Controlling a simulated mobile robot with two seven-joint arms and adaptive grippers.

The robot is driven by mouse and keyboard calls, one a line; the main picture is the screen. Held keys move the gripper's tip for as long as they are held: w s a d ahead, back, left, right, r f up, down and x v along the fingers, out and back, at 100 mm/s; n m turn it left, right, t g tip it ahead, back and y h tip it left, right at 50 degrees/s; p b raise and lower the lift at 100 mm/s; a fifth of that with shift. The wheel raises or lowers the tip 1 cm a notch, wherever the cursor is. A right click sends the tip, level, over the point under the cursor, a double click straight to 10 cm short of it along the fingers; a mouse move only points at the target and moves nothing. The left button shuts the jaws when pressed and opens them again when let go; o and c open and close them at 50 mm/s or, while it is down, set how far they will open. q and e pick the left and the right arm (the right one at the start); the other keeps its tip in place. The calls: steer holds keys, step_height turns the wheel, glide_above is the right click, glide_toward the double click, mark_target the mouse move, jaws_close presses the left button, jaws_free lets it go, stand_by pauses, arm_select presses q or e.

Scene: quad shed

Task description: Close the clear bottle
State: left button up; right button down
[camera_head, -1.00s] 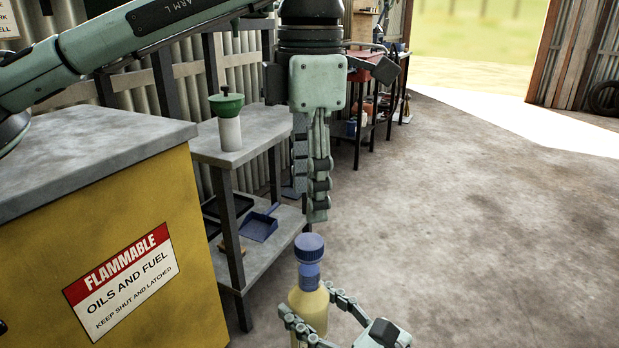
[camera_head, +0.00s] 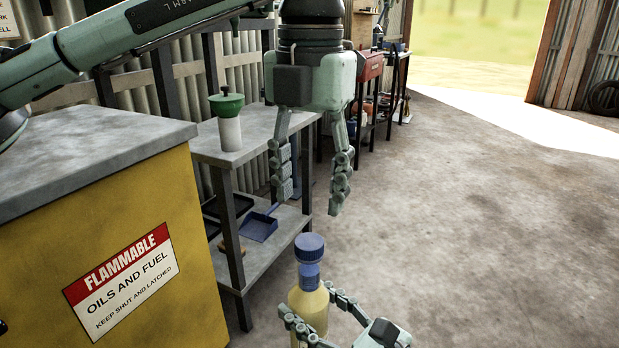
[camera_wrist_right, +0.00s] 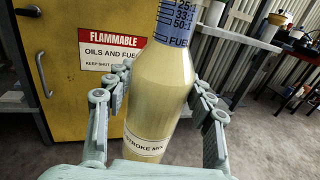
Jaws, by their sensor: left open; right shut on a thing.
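The clear bottle (camera_head: 309,304) stands upright low in the head view, holding pale yellow liquid, with a blue neck band and a blue cap (camera_head: 309,247) on its top. Whether the cap is tight cannot be told. My right gripper (camera_head: 312,318) is shut around the bottle's body. In the right wrist view the bottle (camera_wrist_right: 160,90) sits between the fingers, with measuring marks and a label; its top is out of frame. My left gripper (camera_head: 310,200) is open and empty, pointing down above the cap, with a gap between.
A yellow cabinet (camera_head: 120,240) with a flammable sign is at left. The floor at right is clear.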

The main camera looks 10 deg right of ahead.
mark_target(309, 241)
arm_select(q)
step_height(309, 241, down, 7)
steer(key=shift+f, duration=0.2)
steer(key=shift+c, duration=0.5)
jaws_close()
steer(key=m, duration=1.2)
steer(key=shift+o, duration=1.2)
jaws_free()
